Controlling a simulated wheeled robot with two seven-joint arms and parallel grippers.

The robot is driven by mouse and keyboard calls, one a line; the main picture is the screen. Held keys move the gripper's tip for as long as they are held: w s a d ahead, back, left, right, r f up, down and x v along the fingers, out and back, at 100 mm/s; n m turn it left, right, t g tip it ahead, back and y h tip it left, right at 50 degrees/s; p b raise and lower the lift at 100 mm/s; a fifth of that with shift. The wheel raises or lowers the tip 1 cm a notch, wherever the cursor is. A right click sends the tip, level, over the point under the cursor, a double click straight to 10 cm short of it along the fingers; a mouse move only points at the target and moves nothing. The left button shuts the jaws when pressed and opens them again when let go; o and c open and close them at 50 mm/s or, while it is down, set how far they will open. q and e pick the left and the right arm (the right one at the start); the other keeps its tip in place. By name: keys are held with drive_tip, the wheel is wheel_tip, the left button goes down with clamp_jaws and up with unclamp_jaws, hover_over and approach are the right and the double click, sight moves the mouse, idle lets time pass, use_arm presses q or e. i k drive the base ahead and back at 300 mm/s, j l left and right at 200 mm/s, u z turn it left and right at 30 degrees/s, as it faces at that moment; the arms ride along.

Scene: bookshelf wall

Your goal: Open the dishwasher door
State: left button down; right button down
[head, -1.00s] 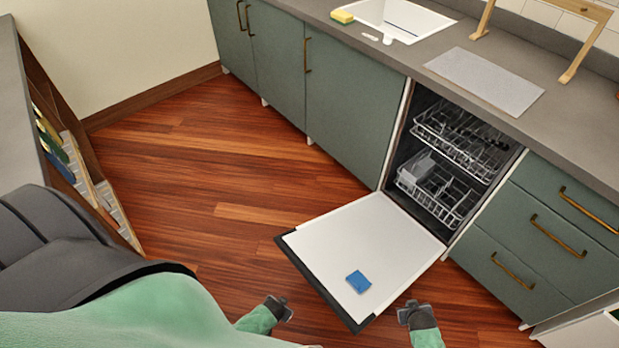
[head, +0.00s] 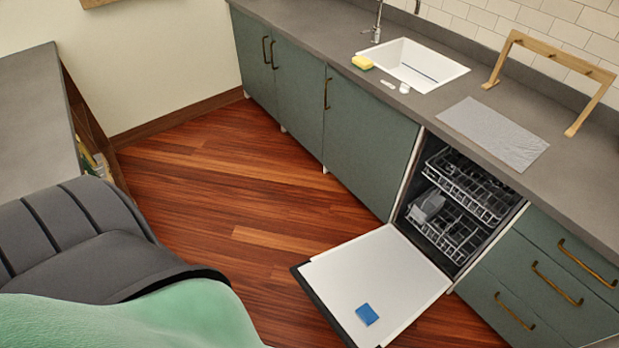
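The dishwasher door (head: 372,272) is folded down, with its white inner face up and its dark outer edge toward the lower left. A small blue block (head: 367,314) lies on the inner face near the door's outer end. The dishwasher interior (head: 452,206) is exposed, with an upper rack (head: 470,184) and a lower rack (head: 447,228) inside. A pale basket sits at the left of the lower rack. Neither of my grippers shows in the head view now.
Green cabinets (head: 367,138) stand left of the dishwasher, and drawers with brass handles (head: 557,281) stand to its right. The grey counter above holds a sink (head: 425,66), a yellow sponge (head: 362,62) and a wooden rack (head: 553,75). Wooden floor (head: 230,215) is clear left of the door.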

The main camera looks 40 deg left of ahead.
sight(380, 268)
drive_tip(key=k+l+u, duration=0.65)
drive_tip(key=k+l, duration=0.1)
